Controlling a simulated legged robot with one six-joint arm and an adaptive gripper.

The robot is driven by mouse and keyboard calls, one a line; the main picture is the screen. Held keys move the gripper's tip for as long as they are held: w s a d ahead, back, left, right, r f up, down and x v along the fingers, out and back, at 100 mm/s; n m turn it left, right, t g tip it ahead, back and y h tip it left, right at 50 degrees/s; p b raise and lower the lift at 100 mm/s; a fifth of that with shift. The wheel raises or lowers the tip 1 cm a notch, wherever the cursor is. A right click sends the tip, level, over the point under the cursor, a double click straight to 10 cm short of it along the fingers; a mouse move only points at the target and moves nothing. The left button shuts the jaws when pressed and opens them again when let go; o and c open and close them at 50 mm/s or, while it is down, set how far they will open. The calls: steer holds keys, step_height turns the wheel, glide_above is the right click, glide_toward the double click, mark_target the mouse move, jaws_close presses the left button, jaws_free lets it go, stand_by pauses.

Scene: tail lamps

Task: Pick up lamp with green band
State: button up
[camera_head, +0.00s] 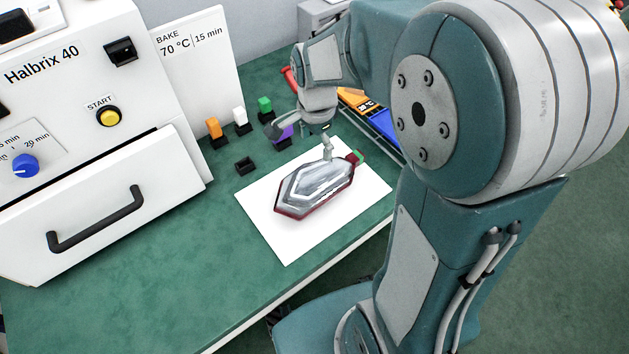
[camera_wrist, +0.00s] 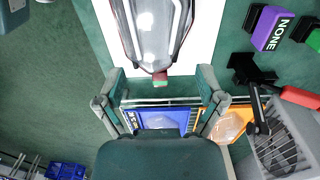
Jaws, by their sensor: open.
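The lamp (camera_head: 316,190) lies on a white sheet (camera_head: 288,240) on the green bench. It has a clear faceted lens and a dark red rim. A green band (camera_head: 357,157) shows at its narrow end. In the wrist view the lamp (camera_wrist: 152,30) is at the top, with its green-banded end (camera_wrist: 160,84) pointing toward my gripper. My gripper (camera_wrist: 161,80) is open, its fingers on either side of that end with gaps on both sides. In the head view my gripper (camera_head: 327,148) is close to the lamp's narrow end, partly hidden by its own links.
A white oven (camera_head: 95,120) stands on the left. Orange (camera_head: 213,127), white (camera_head: 240,117), green (camera_head: 265,105) and purple blocks and an empty black holder (camera_head: 245,165) are behind the sheet. Blue (camera_wrist: 160,115) and orange (camera_wrist: 230,125) trays lie near my gripper. The front bench is clear.

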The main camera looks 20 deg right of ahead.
mark_target(315, 171)
step_height(315, 171, down, 2)
steer(key=shift+f, duration=0.2)
steer(key=f, duration=0.5)
steer(key=shift+s+a, duration=0.3)
steer(key=shift+s, duration=0.1)
steer(key=shift+f, duration=0.25)
steer(key=shift+f, duration=0.25)
steer(key=c, duration=1.1)
steer(key=shift+s, duration=0.2)
jaws_close()
